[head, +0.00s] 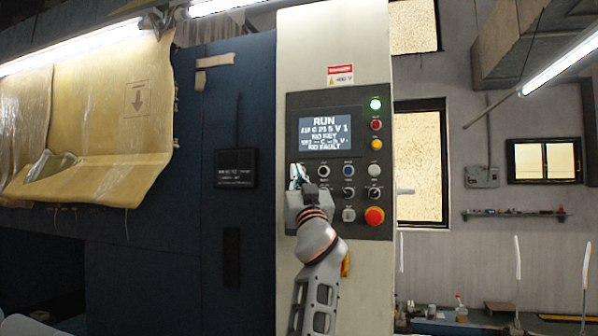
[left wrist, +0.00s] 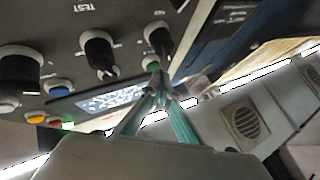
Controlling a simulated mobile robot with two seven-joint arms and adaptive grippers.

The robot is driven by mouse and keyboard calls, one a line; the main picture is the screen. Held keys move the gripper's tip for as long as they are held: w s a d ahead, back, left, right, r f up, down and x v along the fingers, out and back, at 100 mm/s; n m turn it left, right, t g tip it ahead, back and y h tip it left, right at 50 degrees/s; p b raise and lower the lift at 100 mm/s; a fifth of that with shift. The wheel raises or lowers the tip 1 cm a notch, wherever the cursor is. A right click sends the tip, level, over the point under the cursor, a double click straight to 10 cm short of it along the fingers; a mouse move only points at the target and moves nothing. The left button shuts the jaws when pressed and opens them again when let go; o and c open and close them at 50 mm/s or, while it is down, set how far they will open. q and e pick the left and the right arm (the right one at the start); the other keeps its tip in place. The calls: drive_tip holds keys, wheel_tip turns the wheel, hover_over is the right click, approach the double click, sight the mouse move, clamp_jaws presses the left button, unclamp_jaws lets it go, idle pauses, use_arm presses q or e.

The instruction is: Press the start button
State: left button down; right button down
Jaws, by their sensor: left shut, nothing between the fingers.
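The control panel (head: 338,221) stands on a pale column, with several buttons and knobs below a lit display (head: 331,133) whose top line reads RUN. My left gripper (head: 297,178) is shut and empty, in front of the left column of the buttons, hiding part of it. In the left wrist view its teal fingertips (left wrist: 154,72) meet close to a dark-collared control with a green tinge (left wrist: 157,36). I cannot tell whether they touch or press it. No start label is legible. My right gripper is not in view.
A red mushroom button (head: 374,216) sits low right on the panel. A green lamp (head: 376,104) glows at its top right, above a red and a yellow one. Black knobs (left wrist: 97,47) stick out near the fingers. A dark blue cabinet (head: 240,110) stands left.

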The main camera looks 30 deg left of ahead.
use_arm(q)
drive_tip(key=shift+s+d, duration=0.1)
drive_tip(key=shift+s, duration=0.15)
drive_tip(key=s+p, duration=0.1)
drive_tip(key=s, duration=0.1)
drive_tip(key=s+d+p, duration=0.1)
drive_tip(key=s, duration=0.2)
idle(0.5)
drive_tip(key=shift+d, duration=0.1)
idle(0.6)
